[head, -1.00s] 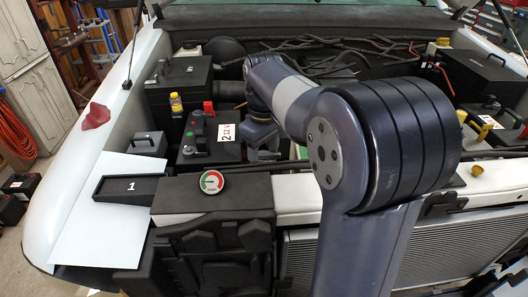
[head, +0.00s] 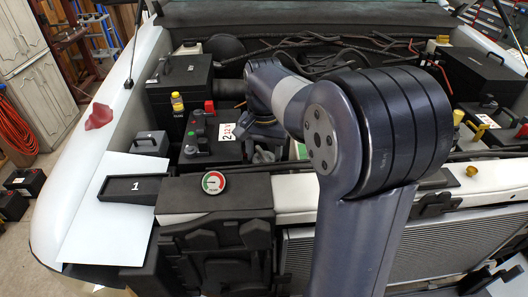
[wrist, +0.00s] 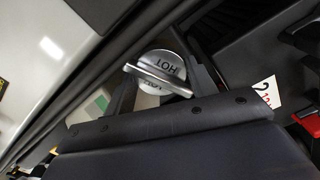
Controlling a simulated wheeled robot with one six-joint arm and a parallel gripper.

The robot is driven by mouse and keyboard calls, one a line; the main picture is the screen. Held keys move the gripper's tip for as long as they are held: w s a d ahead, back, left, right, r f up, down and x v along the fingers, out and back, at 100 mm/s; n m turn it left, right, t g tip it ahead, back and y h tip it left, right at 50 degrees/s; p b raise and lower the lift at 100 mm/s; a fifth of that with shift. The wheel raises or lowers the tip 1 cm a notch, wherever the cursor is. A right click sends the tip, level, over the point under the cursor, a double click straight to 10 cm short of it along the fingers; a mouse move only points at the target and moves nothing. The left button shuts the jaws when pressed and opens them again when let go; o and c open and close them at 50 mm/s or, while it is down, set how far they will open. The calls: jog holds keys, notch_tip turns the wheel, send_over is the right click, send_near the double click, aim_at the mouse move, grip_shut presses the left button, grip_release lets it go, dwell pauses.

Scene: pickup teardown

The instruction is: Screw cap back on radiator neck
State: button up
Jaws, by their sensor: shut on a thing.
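A silver round cap (wrist: 160,66) with a raised bar and the word HOT on it shows in the wrist view, just beyond the dark edge of my gripper. In the head view my gripper (head: 263,155) is partly visible low between the battery and my forearm, and the cap cannot be made out there. The radiator (head: 350,258) with grey fins stands at the front right. I cannot make out its neck, so I cannot tell whether the cap touches it.
A black battery (head: 200,150) labelled 2 stands left of my gripper. A round gauge (head: 213,182) sits on the front black cover. A black tray marked 1 (head: 130,188) lies on a white sheet (head: 105,225). A brass-coloured cap (head: 472,171) is on the right crossbar.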

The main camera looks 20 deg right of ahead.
jog(key=shift+m, duration=0.8)
jog(key=o, duration=1.2)
